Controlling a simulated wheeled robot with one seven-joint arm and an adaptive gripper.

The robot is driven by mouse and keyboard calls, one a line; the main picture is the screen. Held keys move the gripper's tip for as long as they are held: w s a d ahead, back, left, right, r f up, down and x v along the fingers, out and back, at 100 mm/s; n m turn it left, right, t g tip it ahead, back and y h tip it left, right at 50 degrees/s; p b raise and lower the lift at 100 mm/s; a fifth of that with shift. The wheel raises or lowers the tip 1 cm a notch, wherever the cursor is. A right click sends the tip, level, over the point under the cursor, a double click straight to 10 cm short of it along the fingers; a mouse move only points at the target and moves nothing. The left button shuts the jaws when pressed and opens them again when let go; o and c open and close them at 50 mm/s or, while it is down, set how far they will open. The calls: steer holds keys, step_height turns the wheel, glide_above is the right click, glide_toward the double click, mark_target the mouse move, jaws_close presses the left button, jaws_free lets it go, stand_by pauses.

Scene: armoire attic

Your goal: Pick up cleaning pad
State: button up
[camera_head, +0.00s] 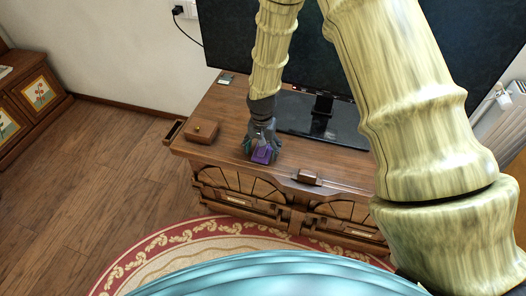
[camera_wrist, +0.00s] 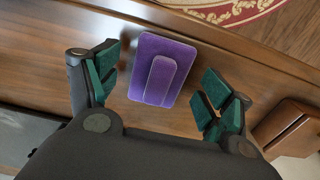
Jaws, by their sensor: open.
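The cleaning pad (camera_wrist: 141,60) is a purple rounded rectangle with a raised lighter handle strip on top. It lies flat on the brown wooden cabinet top, close to its front edge. In the head view the pad (camera_head: 262,155) shows just below my gripper (camera_head: 254,148). In the wrist view my gripper (camera_wrist: 160,90) is open, with one green-padded finger on each side of the pad. The pad sits between the fingers, and a gap shows on both sides. Whether the fingertips are level with the pad I cannot tell.
A large TV (camera_head: 322,110) stands behind. A red patterned rug (camera_head: 170,243) lies in front.

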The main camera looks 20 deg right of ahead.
mark_target(262, 150)
steer(key=shift+f, duration=0.25)
steer(key=c, duration=1.2)
steer(key=shift+r, duration=0.2)
steer(key=shift+r, duration=0.3)
step_height(262, 150, up, 3)
steer(key=shift+s+f, duration=0.1)
steer(key=shift+s, duration=0.05)
steer(key=s+a, duration=0.1)
steer(key=s, duration=0.4)
steer(key=s+a+r, duration=0.1)
steer(key=s, duration=0.4)
steer(key=s+a, duration=0.1)
steer(key=s, duration=0.4)
steer(key=shift+s+a+r+b, duration=0.15)
steer(key=shift+a+b, duration=0.15)
steer(key=shift+a, duration=0.05)
